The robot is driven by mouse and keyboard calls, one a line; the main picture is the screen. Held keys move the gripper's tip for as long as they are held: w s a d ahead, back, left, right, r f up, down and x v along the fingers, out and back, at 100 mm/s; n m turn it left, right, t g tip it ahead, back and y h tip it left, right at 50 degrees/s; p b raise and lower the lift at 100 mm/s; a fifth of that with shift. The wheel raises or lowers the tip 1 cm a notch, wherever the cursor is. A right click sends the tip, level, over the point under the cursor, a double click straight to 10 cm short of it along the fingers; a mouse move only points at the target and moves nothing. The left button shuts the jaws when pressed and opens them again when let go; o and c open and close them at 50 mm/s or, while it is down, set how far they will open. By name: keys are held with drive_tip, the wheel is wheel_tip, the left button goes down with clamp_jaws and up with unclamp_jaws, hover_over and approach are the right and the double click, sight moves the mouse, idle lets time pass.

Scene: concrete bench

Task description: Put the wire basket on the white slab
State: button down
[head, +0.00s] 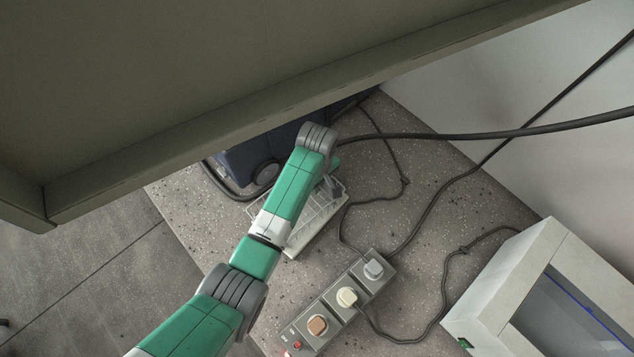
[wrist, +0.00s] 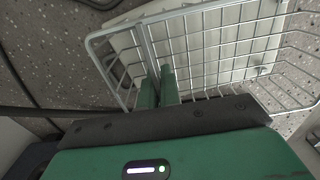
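The wire basket (head: 323,207) is a pale open grid, partly hidden under my arm in the head view. In the wrist view the basket (wrist: 225,50) fills the upper right. My gripper (wrist: 160,80) has its two green fingers close together at the basket's near side, with a wire edge running between them. The white slab (head: 298,246) shows below the basket in the head view, and its pale surface (wrist: 190,38) shows through the wires in the wrist view. The basket overlaps the slab; I cannot tell whether they touch. My fingertips are hidden in the head view.
A power strip (head: 325,322) with several plugs lies in front of the slab. Black cables (head: 437,205) cross the bench to the right. A dark blue case (head: 250,155) stands behind. A pale box with a glass front (head: 545,290) is at right. A large panel (head: 200,90) overhangs the back.

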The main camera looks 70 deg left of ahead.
drive_tip(key=c, duration=1.6)
unclamp_jaws()
drive_tip(key=shift+f, duration=0.15)
wheel_tip(320, 180, up, 12)
drive_tip(key=p, duration=0.4)
